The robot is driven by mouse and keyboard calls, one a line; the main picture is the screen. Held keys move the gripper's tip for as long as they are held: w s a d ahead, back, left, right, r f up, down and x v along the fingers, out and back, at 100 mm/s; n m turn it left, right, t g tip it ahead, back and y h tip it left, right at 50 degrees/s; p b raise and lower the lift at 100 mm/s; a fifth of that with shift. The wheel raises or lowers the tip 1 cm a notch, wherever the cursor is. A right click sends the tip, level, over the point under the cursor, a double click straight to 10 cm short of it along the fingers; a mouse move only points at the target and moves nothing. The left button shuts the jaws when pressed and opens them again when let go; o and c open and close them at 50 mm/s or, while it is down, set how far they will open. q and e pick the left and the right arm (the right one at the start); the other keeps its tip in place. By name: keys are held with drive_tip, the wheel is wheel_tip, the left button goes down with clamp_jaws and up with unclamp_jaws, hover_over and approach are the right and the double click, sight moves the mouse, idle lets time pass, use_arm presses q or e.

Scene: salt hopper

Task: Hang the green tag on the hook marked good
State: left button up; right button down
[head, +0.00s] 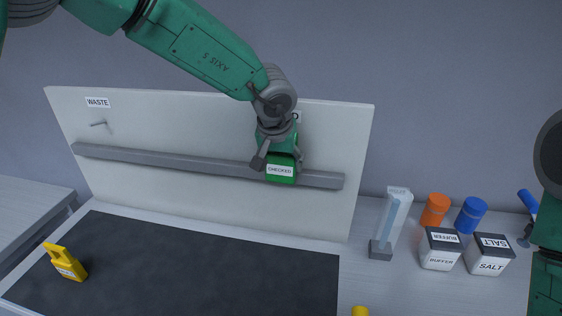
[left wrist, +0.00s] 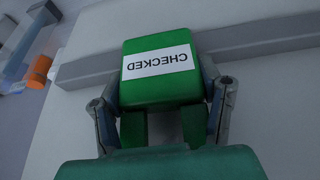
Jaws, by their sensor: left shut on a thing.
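The green tag (head: 281,172) has a white label reading CHECKED. My left gripper (head: 279,158) is shut on it, in front of the right part of the white board (head: 210,212). In the left wrist view the tag (left wrist: 185,92) sits between the two fingers of the gripper (left wrist: 162,104). A label (head: 296,116) at the board's upper right is mostly covered by my left wrist; only its last letter, like a D, shows. No hook shows there; my arm covers that spot. A bare hook (head: 99,124) is under the WASTE label (head: 97,102) at the left.
A grey rail (head: 150,157) crosses the board. A yellow tag (head: 65,263) stands on the dark mat (head: 190,270). To the right are a clear tube (head: 393,215), orange (head: 435,209) and blue (head: 470,214) jars, and BUFFER (head: 440,255) and SALT (head: 489,262) boxes.

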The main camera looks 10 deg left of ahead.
use_arm(q)
drive_tip(key=shift+w+a+r, duration=0.2)
drive_tip(key=shift+w+a, duration=0.05)
